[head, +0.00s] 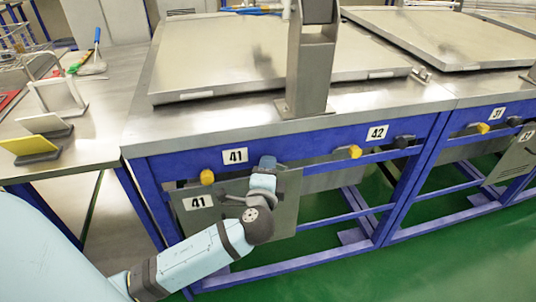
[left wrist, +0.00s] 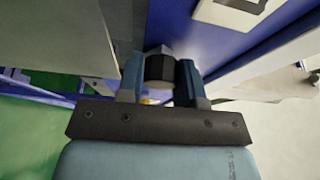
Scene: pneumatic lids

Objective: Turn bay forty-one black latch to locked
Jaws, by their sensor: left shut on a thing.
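The bay forty-one black latch (left wrist: 160,68) shows in the left wrist view as a dark knob between the two fingers of my left gripper (left wrist: 160,80). My left gripper is shut on it. In the head view my left gripper (head: 265,165) is at the blue front rail, right of the upper 41 label (head: 235,156), and it hides most or all of the latch there. Which way the latch is turned cannot be told. The yellow knob of bay forty-one (head: 207,177) sits on the rail to the left of the gripper. My right gripper is not in view.
A grey panel with a second 41 label (head: 197,202) hangs below the rail, behind my left arm. Bay forty-two has a yellow knob (head: 354,152) and a black latch (head: 403,141) to the right. A grey metal post (head: 310,70) stands on the bench. Green floor is open in front.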

